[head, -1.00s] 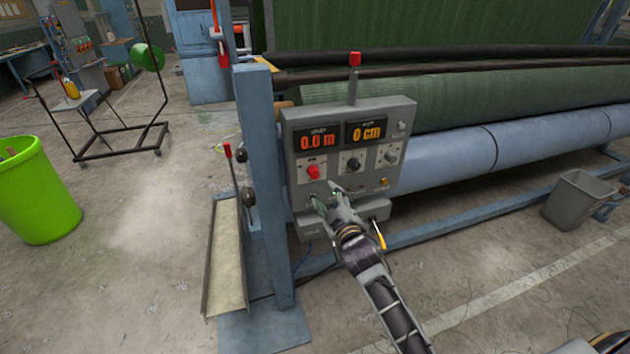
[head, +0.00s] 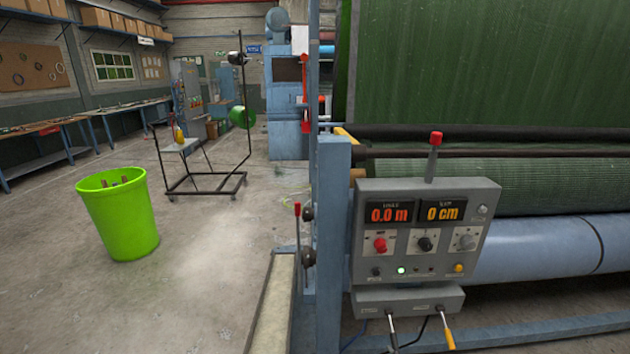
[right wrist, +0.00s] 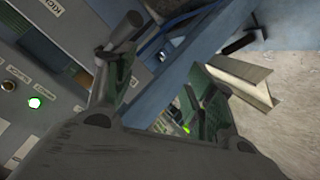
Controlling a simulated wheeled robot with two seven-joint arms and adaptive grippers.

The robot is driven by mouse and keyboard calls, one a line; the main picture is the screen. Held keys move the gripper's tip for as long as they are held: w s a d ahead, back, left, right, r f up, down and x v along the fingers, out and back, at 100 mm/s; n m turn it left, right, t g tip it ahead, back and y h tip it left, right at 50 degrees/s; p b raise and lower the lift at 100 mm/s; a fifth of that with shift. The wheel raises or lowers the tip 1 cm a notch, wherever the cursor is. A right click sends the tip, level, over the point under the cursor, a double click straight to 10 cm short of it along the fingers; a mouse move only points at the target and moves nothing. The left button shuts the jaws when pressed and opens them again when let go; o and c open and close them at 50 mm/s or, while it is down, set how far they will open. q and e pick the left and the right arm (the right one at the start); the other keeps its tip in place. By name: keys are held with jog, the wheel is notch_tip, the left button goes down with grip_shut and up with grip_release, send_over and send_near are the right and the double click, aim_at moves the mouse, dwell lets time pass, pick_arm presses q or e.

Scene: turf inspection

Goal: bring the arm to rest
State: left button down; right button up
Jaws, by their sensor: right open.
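My right gripper (right wrist: 160,92) shows in the right wrist view with its two fingers spread apart and nothing between them. It is close to the grey control panel (right wrist: 62,25), whose face and lit button (right wrist: 35,103) fill the left of that view. In the head view, neither gripper nor arm is seen. There the control panel (head: 372,262) stands clear, with red digits 0.0 m (head: 389,215) and orange digits 0 cm (head: 443,213), a red knob, a black knob and a lit green lamp (head: 401,270).
A blue post (head: 331,200) and red-tipped lever (head: 297,235) stand left of the panel, above a long tray (head: 272,310). A turf roll (head: 560,185) lies behind. A green bin (head: 120,220) and wheeled stand (head: 205,187) are left. Open floor lies between.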

jog(key=s+d+f+m+g, duration=0.1)
jog(key=s+f+g, duration=0.2)
jog(key=s+f, duration=0.8)
jog(key=s+d+f+m+g, duration=0.1)
jog(key=s+f+g, duration=0.1)
jog(key=s+f, duration=0.9)
jog(key=s+f+m+g, duration=0.1)
jog(key=s+f+g, duration=0.1)
jog(key=s+f, duration=0.3)
jog(key=s+d+f+m+g, duration=0.1)
jog(key=s+f, duration=0.4)
jog(key=s, duration=0.8)
jog(key=s+d+f+m+g, duration=0.1)
jog(key=s+f+g, duration=0.2)
jog(key=s+f, duration=0.3)
jog(key=s, duration=0.3)
jog(key=shift+s+d+h, duration=0.2)
jog(key=shift+s+h, duration=0.1)
